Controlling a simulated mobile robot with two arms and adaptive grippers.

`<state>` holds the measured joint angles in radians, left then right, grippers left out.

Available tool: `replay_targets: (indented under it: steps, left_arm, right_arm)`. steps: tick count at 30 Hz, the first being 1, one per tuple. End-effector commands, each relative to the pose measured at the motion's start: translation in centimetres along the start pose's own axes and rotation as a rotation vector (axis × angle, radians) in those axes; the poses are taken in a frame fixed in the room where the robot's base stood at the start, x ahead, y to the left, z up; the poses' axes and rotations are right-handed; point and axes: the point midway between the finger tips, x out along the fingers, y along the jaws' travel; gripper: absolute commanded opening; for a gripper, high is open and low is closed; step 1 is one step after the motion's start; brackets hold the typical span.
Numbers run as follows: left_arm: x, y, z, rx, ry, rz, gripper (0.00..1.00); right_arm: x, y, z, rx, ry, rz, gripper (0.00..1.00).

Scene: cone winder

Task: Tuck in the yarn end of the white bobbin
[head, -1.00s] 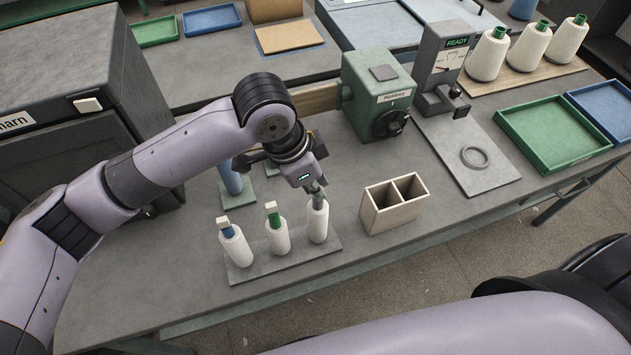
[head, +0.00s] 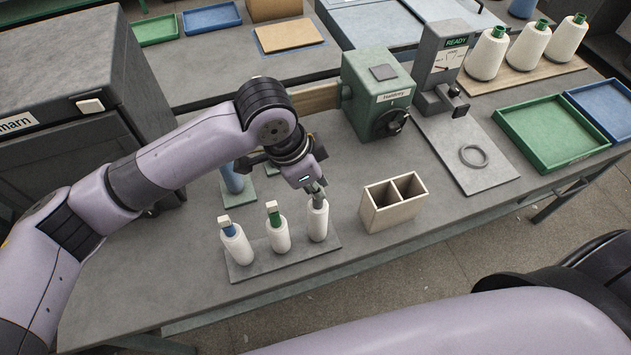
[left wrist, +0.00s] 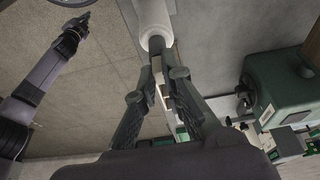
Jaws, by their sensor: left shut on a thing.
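Three bobbins wound with white yarn stand in a row on a grey board (head: 250,268). The left bobbin (head: 237,247) has a blue tube top and the middle bobbin (head: 278,236) a green one, each with a pale block on top. My left gripper (head: 317,190) is over the right bobbin (head: 317,222), shut on its tube top. In the left wrist view its fingers (left wrist: 160,75) close around the greyish tube end, just beside the white yarn (left wrist: 153,18). I cannot make out a loose yarn end. My right gripper (left wrist: 78,20) shows small in the left wrist view, its jaws unclear.
A two-compartment wooden box (head: 393,205) stands right of the bobbin board. Behind are a green machine (head: 378,90) and a gauge stand (head: 440,65) reading READY. A green tray (head: 553,133) and several white cones stand at right. Bare table lies left of the board.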

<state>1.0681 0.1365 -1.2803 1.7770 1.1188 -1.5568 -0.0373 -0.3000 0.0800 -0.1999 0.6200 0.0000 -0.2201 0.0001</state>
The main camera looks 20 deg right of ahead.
Motion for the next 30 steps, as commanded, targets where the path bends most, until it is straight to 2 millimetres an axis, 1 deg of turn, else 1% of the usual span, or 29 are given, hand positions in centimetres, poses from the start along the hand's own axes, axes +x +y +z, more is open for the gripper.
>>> replay_targets:
  steps: [3,14,15,25,30]
  left_arm:
    - [-0.01,0.01,0.02,-0.001,-0.001,0.0,0.01]
    - [0.09,-0.01,0.05,0.0,-0.001,-0.001,0.01]
    - [0.08,-0.01,0.05,0.0,-0.001,-0.001,0.1]
    - [0.07,-0.01,0.04,0.0,-0.001,-0.001,0.32]
    - [0.07,-0.01,0.04,0.0,0.0,-0.001,0.33]
  right_arm:
    - [-0.32,-0.01,-0.04,0.0,0.0,0.0,0.0]
    - [-0.31,-0.01,-0.04,0.0,0.0,0.0,0.0]
    - [-0.31,-0.01,-0.04,0.0,0.0,0.0,0.0]
    - [-0.31,-0.02,-0.04,0.0,0.0,0.0,0.0]
    - [-0.31,-0.02,-0.04,0.0,0.0,0.0,0.0]
